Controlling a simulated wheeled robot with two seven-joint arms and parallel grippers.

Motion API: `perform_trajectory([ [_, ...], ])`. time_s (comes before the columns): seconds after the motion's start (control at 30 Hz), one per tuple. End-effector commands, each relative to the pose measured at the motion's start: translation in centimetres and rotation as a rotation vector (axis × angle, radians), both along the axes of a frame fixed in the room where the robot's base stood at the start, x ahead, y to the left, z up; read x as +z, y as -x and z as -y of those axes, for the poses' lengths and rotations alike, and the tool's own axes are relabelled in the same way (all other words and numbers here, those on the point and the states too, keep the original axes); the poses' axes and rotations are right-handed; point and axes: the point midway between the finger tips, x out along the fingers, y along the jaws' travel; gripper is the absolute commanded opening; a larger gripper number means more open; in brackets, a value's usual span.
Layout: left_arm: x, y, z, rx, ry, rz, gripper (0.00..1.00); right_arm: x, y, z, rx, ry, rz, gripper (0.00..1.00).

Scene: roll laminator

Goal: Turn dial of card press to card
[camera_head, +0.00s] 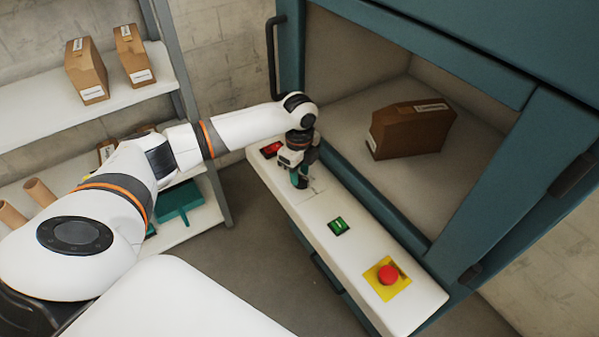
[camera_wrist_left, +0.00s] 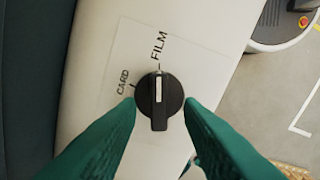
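The black dial (camera_wrist_left: 159,98) sits on the white panel in the left wrist view. Its white mark points up toward the FILM label (camera_wrist_left: 160,47). The CARD label (camera_wrist_left: 123,82) is to the left of the dial. My left gripper (camera_wrist_left: 160,112) is open, with one green finger on each side of the dial; whether the fingers touch it I cannot tell. In the head view my left gripper (camera_head: 299,180) is low over the panel (camera_head: 320,212) of the teal press (camera_head: 291,50), and it hides the dial. My right gripper is not in view.
The panel also carries a red switch (camera_head: 271,149), a green button (camera_head: 339,226) and a red emergency button (camera_head: 387,275) on a yellow plate. A brown box (camera_head: 410,129) lies inside the press. Shelves (camera_head: 110,98) with boxes stand at the left.

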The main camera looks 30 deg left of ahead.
Motion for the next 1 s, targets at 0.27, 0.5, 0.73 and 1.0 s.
perform_trajectory([
  [0.27,-0.5,0.0,0.0,0.0,-0.001,0.0,0.34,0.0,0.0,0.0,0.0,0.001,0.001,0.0],
  [0.5,-0.5,0.0,0.0,0.0,-0.001,0.0,0.07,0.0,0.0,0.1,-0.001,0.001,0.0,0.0],
  [0.73,-0.4,0.0,0.0,0.002,0.0,0.0,0.0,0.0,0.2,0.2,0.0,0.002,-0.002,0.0],
  [1.0,0.0,0.1,0.1,0.067,0.001,-0.001,0.0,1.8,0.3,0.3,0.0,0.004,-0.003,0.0],
])
